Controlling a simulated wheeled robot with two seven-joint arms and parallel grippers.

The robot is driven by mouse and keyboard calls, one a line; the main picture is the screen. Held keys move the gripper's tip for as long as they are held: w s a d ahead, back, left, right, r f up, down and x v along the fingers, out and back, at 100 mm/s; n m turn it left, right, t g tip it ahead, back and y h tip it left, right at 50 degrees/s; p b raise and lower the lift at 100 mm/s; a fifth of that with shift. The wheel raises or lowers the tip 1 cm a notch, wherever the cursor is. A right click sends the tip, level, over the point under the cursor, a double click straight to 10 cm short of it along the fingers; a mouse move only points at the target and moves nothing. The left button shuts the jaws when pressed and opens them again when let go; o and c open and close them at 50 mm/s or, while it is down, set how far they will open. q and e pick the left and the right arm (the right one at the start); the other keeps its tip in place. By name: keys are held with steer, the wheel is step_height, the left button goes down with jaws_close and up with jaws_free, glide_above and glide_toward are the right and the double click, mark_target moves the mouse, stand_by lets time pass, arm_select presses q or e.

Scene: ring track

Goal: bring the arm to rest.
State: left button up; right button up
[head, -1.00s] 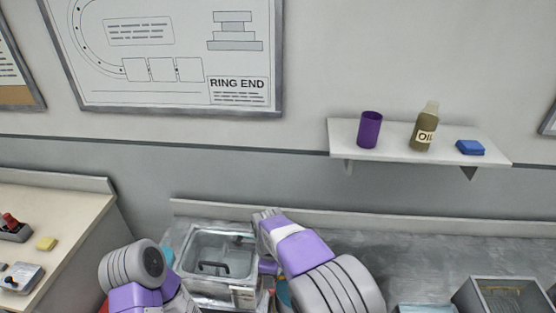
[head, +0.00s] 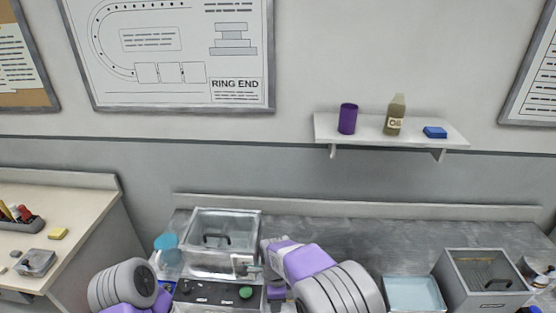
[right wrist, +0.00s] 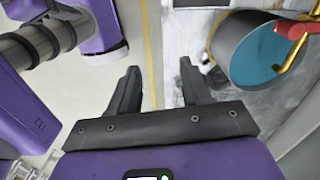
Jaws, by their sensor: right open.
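My right gripper (right wrist: 158,80) is open and empty in the right wrist view, its two dark fingers apart beside the bench edge. In the head view my right arm (head: 310,262) is bent in front of the bench, and I cannot make out its fingertips there. My left arm (head: 122,285) shows at the lower left of the head view, with its gripper out of view.
A clear-lidded box (head: 222,242) stands on the grey bench behind a dark control panel (head: 205,292). A pale blue tray (head: 413,295) and a grey bin (head: 485,278) are at right. A blue-lined round container (right wrist: 268,55) is near the right gripper.

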steer(key=s+d+f+n+y+b, duration=0.1)
steer(key=s+d+f+n, duration=0.35)
steer(key=f, duration=0.45)
steer(key=s+d+f+n+y+b, duration=0.1)
steer(key=s+d+f+n+b, duration=0.15)
steer(key=d+f, duration=0.45)
arm_select(q)
steer(key=f, duration=0.1)
steer(key=f+b, duration=0.1)
steer(key=f, duration=0.3)
steer(key=shift+w+f, duration=0.1)
steer(key=shift+w, duration=0.25)
arm_select(e)
steer(key=s+a+f+n+y, duration=0.1)
steer(key=s+f+n+y, duration=0.1)
steer(key=s+f+n, duration=0.5)
steer(key=s+f, duration=0.1)
steer(key=s, duration=0.3)
steer(key=shift+t, duration=0.3)
steer(key=shift+w, duration=0.1)
